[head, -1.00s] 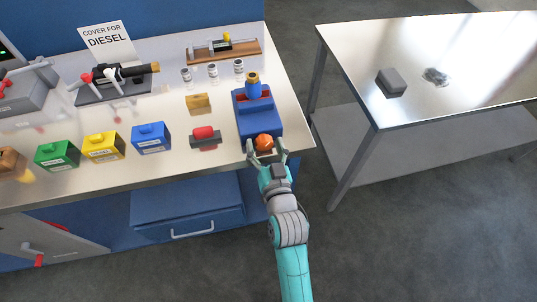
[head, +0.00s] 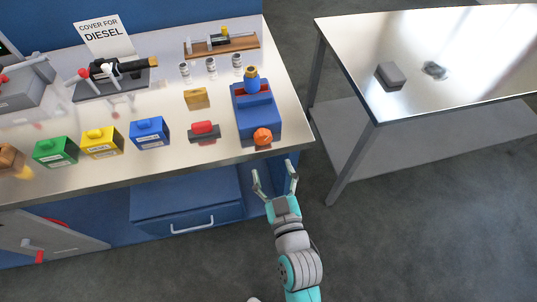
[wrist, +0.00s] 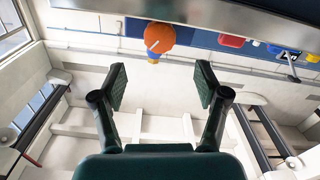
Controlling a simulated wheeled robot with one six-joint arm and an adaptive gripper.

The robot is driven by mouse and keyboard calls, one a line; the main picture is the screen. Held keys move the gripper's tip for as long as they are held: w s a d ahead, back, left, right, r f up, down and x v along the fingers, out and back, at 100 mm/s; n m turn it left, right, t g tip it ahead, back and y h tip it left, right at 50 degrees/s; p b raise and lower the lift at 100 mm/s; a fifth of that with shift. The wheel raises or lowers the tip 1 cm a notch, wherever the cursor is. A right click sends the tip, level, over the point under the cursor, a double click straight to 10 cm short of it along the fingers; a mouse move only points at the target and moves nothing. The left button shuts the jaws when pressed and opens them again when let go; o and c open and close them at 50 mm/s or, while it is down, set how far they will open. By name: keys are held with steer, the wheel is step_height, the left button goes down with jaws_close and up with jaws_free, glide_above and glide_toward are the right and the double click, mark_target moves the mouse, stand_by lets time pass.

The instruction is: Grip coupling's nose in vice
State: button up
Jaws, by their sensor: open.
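The blue vice (head: 257,122) sits at the right front end of the bench, with an orange knob (head: 263,136) on its front. The coupling (head: 252,79), blue with a brass-coloured top, stands upright at the vice's jaws. Its lower end is hidden, and I cannot tell how tightly the jaws hold it. My gripper (head: 274,180) is open and empty, in front of the bench edge and apart from the knob. In the wrist view the knob (wrist: 160,38) shows beyond my spread fingers (wrist: 160,85), with a little blue and yellow of the coupling (wrist: 153,58) below it.
A red-and-grey item (head: 204,132), a brass-coloured block (head: 197,98) and blue (head: 149,133), yellow (head: 102,143) and green (head: 56,151) boxes stand left of the vice. Small vials (head: 211,65) stand behind. A second metal table (head: 450,100) stands right, across a gap. Floor before the bench is clear.

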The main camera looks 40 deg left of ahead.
steer(key=m, duration=0.1)
steer(key=s+d+m, duration=0.1)
steer(key=m, duration=0.1)
steer(key=d+m, duration=0.1)
steer(key=m, duration=0.1)
steer(key=shift+s+f, duration=0.15)
steer(key=shift+s, duration=0.15)
stand_by(0.4)
steer(key=s+d+f+m+t+h, duration=0.1)
steer(key=s+d+f+h, duration=0.1)
steer(key=d, duration=0.5)
steer(key=s+d+f+m+t+h, duration=0.1)
steer(key=s+d+f+m+h, duration=0.15)
steer(key=d, duration=0.55)
steer(key=s+d+f+t+h, duration=0.1)
steer(key=s+d+f+h, duration=0.1)
steer(key=d, duration=0.5)
steer(key=s+d+r+m+h, duration=0.2)
steer(key=s+d+h, duration=0.1)
steer(key=s+d, duration=0.3)
steer(key=s+d+r+m+h, duration=0.1)
steer(key=s+d+r+h, duration=0.1)
steer(key=s+d+h, duration=0.2)
steer(key=s+d, duration=0.3)
steer(key=s, duration=0.3)
steer(key=shift+d+r+m, duration=0.15)
steer(key=shift+r+m, duration=0.1)
steer(key=shift+m, duration=0.1)
